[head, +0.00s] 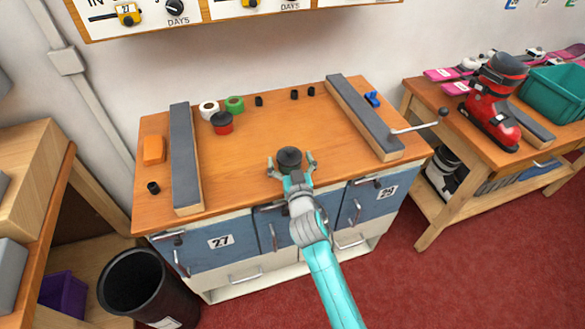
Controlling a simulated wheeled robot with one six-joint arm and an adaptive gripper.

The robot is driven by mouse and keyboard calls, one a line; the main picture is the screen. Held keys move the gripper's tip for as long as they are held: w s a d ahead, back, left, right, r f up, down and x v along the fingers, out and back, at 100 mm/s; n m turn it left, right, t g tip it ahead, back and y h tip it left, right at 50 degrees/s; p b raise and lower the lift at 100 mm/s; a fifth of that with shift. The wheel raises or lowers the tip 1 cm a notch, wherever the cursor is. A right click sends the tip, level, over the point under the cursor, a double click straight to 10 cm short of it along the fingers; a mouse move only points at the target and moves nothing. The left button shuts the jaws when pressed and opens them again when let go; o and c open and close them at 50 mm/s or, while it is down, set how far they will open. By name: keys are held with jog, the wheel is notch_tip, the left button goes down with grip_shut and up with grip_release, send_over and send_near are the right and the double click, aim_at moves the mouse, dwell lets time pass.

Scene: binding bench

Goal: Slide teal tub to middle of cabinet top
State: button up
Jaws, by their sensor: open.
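A small round tub with a dark lid (289,154) stands near the front edge of the wooden cabinet top (270,120). Its side is mostly hidden, so I cannot clearly tell its body colour from here. My gripper (291,161) is open, with one finger on each side of this tub. I cannot tell whether the fingers touch it. My teal arm reaches in from the front. The middle of the cabinet top lies just behind the tub and is bare.
A red tub with a dark lid (222,123), a white roll (209,109) and a green roll (234,104) stand at the back left. Grey-topped rails (185,155) and (365,115) flank the top. Several small black pieces lie along the back. A teal bin (556,94) is on the right bench.

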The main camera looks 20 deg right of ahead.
jog(key=shift+w, duration=0.35)
jog(key=c, duration=1.2)
jog(key=o, duration=1.2)
jog(key=s+a, duration=0.1)
jog(key=s, duration=0.9)
jog(key=shift+s, duration=0.4)
jog(key=shift+a, duration=0.1)
